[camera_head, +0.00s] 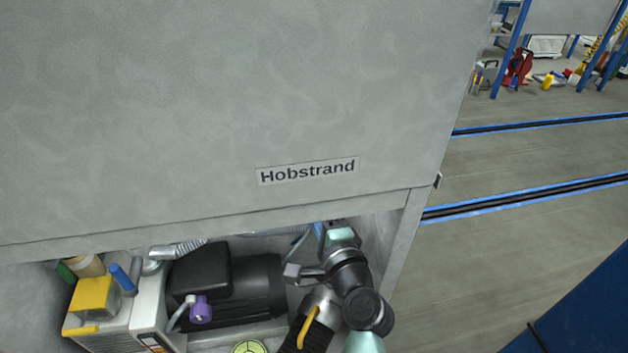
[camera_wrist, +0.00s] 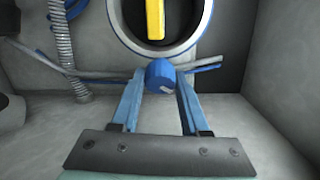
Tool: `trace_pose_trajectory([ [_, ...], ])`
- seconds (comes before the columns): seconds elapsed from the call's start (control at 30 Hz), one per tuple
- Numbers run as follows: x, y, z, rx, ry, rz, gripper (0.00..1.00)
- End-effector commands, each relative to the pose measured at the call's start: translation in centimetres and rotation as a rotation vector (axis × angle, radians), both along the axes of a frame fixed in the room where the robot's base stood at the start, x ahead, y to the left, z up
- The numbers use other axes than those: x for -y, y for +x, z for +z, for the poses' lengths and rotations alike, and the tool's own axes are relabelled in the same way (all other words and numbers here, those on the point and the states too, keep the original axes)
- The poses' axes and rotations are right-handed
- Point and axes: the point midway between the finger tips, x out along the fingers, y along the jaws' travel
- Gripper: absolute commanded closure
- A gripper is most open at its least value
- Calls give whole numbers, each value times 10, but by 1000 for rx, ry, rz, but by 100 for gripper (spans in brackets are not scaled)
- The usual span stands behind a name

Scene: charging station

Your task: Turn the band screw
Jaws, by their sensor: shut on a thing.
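The band screw (camera_wrist: 159,72) is a blue round knob in the wrist view, just below a round band with a blue and pale rim (camera_wrist: 113,30). My gripper (camera_wrist: 160,76) has its two blue fingers on either side of the knob and is shut on it. In the head view my arm reaches into the open lower bay of the grey cabinet. The knob and the fingertips cannot be made out clearly there.
A yellow handle (camera_wrist: 155,18) shows inside the band. A corrugated hose (camera_wrist: 62,48) and blue cables are at left. A black motor (camera_head: 250,285) and yellow block (camera_head: 93,295) fill the bay's left. The cabinet wall (camera_head: 410,240) is close at right.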

Motion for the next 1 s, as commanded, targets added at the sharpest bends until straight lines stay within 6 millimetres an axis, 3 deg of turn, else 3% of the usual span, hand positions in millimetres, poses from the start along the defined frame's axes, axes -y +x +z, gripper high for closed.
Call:
trace_pose_trajectory([
  [0.03,0,0,9,-35,35,1,100],
  [0.5,0,0,6,-317,358,-1,100],
  [1.0,1,0,1,-481,550,-1,100],
])
